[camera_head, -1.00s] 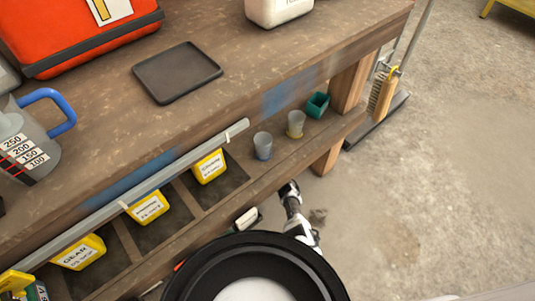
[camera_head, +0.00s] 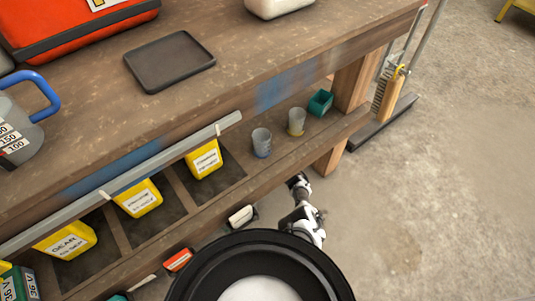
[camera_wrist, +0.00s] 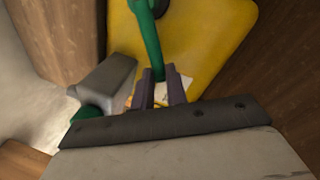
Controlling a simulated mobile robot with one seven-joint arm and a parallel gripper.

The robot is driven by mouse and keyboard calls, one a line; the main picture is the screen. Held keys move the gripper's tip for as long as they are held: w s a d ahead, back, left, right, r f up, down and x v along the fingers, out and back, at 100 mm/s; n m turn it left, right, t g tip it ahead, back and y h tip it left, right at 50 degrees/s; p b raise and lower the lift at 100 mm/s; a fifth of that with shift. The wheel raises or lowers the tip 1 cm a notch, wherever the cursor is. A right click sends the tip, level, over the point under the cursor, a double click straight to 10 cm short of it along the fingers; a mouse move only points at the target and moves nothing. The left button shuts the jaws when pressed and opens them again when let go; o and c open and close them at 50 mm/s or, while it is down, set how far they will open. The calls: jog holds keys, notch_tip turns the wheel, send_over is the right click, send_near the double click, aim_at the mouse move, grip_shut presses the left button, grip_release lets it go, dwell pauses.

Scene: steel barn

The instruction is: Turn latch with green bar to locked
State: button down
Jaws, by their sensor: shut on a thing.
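In the wrist view, a green bar (camera_wrist: 148,40) runs down from the top edge, in front of a yellow plate (camera_wrist: 205,45). A dark round part shows beside the bar at the top. My gripper (camera_wrist: 160,88) is shut on the lower part of the green bar, with a dark finger on either side. The bar's lower end is hidden between the fingers. I cannot read the latch's position marks. The latch cannot be made out in the head view, where my arm reaches beside the lower shelf.
In the wrist view, a grey block (camera_wrist: 104,84) and brown wood flank the plate. In the head view, a workbench carries a dark tray (camera_head: 170,62). Its lower shelf holds yellow containers (camera_head: 204,159) and small cups (camera_head: 261,142). A broom (camera_head: 386,100) stands right; open floor lies beyond.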

jog(key=shift+w+d+f+m+b, duration=0.2)
jog(key=shift+f+m+b, duration=0.25)
jog(key=shift+m, duration=0.25)
jog(key=c, duration=1.4)
grip_release()
jog(key=shift+r, duration=0.1)
